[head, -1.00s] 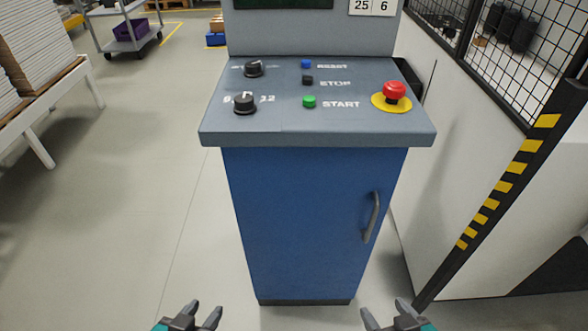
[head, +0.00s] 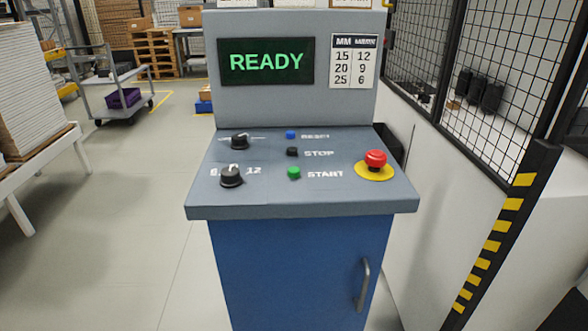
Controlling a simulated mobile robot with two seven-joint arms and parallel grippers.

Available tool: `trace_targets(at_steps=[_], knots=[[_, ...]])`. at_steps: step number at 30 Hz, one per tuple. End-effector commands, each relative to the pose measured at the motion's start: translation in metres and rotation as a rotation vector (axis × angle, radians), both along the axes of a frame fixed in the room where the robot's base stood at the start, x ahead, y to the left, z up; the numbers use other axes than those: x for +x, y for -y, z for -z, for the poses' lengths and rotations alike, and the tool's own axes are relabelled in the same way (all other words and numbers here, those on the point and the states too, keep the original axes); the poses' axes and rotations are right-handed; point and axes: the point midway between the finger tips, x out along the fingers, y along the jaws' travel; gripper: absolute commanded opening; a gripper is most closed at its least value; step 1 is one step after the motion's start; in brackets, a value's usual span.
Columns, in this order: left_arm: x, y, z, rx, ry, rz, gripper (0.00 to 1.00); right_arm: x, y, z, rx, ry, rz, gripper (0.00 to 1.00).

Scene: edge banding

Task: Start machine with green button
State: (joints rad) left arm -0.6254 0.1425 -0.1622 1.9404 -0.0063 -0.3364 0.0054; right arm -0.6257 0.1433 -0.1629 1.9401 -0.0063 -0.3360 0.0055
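The green START button (head: 294,173) sits on the sloped grey panel of the control console (head: 300,213), left of its white START label. A black STOP button (head: 292,152) and a blue button (head: 290,135) are above it in a column. A red mushroom button (head: 375,160) on a yellow disc is to the right. Two black knobs, an upper one (head: 239,141) and a lower one (head: 231,177), are to the left. The console screen (head: 266,61) reads READY in green. Neither of my grippers shows in the head view now.
A black post with yellow stripes (head: 495,235) and a mesh fence (head: 420,50) stand to the right of the console. A white table with stacked sheets (head: 35,160) and a grey trolley (head: 115,80) are at the left. The floor left of the console is clear.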

Motion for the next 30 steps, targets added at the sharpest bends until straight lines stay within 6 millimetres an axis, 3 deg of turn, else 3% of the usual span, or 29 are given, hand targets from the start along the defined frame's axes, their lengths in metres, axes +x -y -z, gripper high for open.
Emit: trace_targets(at_steps=[2, 21, 30], knots=[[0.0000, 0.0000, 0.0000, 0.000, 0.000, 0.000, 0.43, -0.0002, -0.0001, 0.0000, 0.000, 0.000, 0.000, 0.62], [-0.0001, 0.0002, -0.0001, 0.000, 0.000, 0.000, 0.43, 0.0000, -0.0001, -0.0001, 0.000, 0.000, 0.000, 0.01], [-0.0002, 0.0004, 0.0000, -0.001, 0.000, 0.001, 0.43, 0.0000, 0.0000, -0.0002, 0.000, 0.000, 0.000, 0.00]])
